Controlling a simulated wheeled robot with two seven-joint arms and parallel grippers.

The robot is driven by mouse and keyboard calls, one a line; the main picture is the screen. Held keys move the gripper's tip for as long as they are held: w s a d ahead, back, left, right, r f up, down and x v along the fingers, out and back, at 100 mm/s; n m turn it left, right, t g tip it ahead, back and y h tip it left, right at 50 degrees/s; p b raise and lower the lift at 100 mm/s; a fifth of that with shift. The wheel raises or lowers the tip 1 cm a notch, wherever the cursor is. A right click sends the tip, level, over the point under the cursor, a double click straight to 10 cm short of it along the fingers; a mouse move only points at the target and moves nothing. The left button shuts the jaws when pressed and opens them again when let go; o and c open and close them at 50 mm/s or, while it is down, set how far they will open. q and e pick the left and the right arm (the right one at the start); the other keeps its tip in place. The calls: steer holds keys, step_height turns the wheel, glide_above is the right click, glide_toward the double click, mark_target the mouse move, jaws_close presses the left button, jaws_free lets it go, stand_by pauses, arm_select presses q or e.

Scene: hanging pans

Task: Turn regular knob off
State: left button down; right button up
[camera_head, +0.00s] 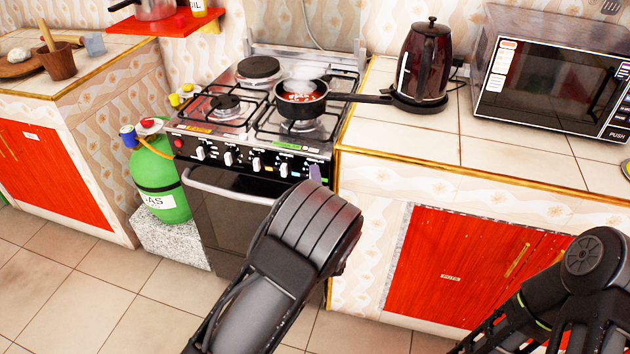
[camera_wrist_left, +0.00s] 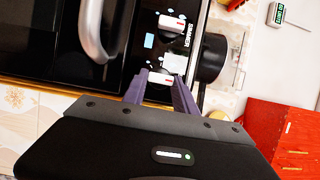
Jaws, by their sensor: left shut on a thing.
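The stove (camera_head: 222,170) has a front panel with a row of white knobs, among them one (camera_head: 256,164) near the middle. My left gripper (camera_head: 315,172) is at the right end of that panel, mostly hidden behind my own arm in the head view. In the left wrist view, the purple fingers of my left gripper (camera_wrist_left: 161,92) are shut on the end knob (camera_wrist_left: 160,78), which is white and partly hidden between them. Another white knob (camera_wrist_left: 172,22) beside it has a "SIMMER" label. I cannot read the held knob's setting. My right gripper is out of view.
A black pan (camera_head: 302,105) with red food sits on a burner, its handle reaching over the counter. A kettle (camera_head: 422,62) and a microwave (camera_head: 545,80) stand on the right counter (camera_head: 440,150). A green gas bottle (camera_head: 160,180) stands left of the stove.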

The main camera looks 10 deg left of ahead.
arm_select(q)
steer(key=c, duration=1)
jaws_free()
steer(key=v, duration=0.7)
steer(key=shift+s, duration=0.4)
steer(key=shift+f, duration=0.1)
